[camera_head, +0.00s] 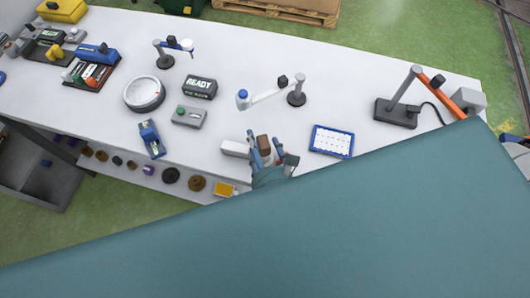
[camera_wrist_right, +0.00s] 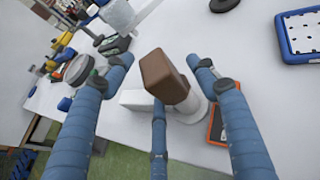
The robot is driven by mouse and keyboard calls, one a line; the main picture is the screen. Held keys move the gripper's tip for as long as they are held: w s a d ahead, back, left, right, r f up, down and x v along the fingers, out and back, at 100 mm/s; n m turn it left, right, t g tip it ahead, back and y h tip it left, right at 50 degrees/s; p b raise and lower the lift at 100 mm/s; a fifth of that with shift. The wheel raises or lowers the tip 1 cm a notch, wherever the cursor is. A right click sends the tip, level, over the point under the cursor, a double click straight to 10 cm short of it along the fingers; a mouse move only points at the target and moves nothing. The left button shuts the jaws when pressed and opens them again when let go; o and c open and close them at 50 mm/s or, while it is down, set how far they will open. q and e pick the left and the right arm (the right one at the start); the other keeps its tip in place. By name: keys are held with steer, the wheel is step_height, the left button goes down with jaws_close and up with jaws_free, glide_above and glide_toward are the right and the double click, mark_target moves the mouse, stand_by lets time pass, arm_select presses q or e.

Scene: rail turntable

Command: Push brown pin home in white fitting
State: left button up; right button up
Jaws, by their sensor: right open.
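The brown pin (camera_wrist_right: 166,76) has a blocky brown head. In the right wrist view it stands at the mouth of a white round part of the white fitting (camera_wrist_right: 190,108), tilted in the picture. I cannot tell how deep it sits. A white block beside it (camera_wrist_right: 136,99) may be part of the same fitting. My right gripper (camera_wrist_right: 160,62) is open, its blue fingers around the brown head with gaps at the sides. In the head view the brown pin (camera_head: 264,142) shows between the fingers of the right gripper (camera_head: 266,148). My left gripper is not in view.
A blue-framed tray (camera_head: 332,141) lies to the right. A grey button box (camera_head: 189,116), a READY display (camera_head: 199,87) and a small jointed stand (camera_head: 297,92) are behind. A large teal surface hides the lower part of the head view.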

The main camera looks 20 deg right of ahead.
steer(key=v, duration=1.1)
steer(key=shift+s, duration=0.15)
stand_by(0.3)
